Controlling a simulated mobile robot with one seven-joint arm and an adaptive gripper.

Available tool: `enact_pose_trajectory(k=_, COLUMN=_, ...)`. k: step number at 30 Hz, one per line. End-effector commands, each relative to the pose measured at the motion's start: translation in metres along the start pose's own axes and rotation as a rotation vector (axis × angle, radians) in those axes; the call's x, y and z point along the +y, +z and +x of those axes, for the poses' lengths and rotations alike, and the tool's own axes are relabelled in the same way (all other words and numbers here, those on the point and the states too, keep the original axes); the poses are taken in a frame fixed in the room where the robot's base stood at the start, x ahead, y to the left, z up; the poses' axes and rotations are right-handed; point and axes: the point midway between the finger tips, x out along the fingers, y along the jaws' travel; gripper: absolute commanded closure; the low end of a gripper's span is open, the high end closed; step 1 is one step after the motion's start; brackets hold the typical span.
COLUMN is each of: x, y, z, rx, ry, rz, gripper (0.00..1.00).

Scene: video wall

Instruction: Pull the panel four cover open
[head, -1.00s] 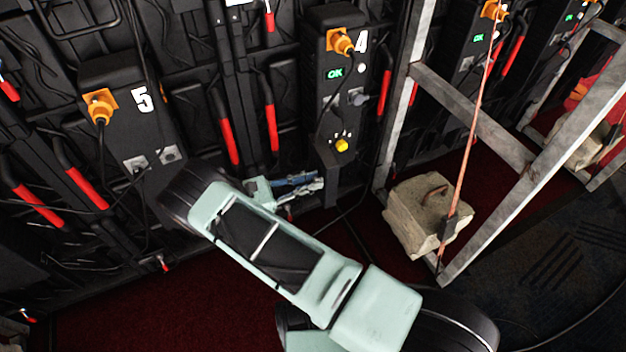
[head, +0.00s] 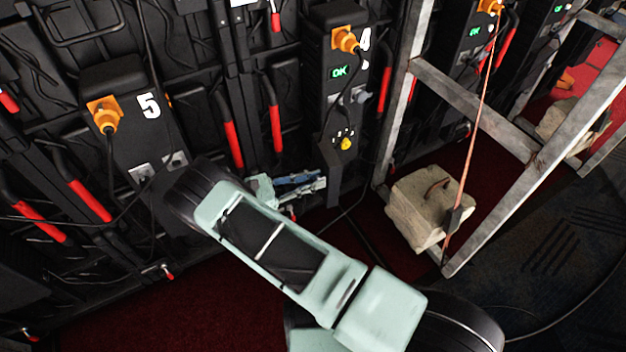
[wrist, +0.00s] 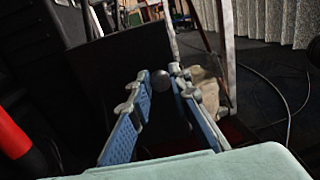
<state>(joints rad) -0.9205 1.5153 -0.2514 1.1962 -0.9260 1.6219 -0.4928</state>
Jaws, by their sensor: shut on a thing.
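Panel four's dark unit (head: 322,70) stands upright at the top centre of the head view, with a green OK display, an orange plug (head: 345,40) and a yellow knob (head: 346,144). A dark upright piece (head: 335,188) sits at its lower end; I cannot tell whether it is the cover's edge. My gripper (head: 322,182) reaches it from the left, with its blue-grey fingers touching or nearly touching it. In the wrist view, the fingers (wrist: 161,80) straddle a rounded grey knob (wrist: 160,82) in front of a dark flat surface (wrist: 110,65). The exact grip is hard to see.
A stone-like block (head: 410,215) with a handle and strap stands right of panel four, inside a grey metal frame (head: 470,108). Panel five's unit (head: 125,80) is at left. Red handles (head: 232,145) and loose cables hang nearby. Dark red carpet (head: 190,315) lies below.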

Motion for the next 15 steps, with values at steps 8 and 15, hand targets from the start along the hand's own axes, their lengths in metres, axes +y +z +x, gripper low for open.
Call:
enact_pose_trajectory(k=8, x=-0.0003, y=-0.0002, z=-0.0002, rx=0.0, ry=0.0, rz=-0.001, gripper=1.0)
enact_pose_trajectory(k=15, x=-0.0002, y=-0.0001, z=0.0, rx=0.0, ry=0.0, rz=-0.001, gripper=0.65)
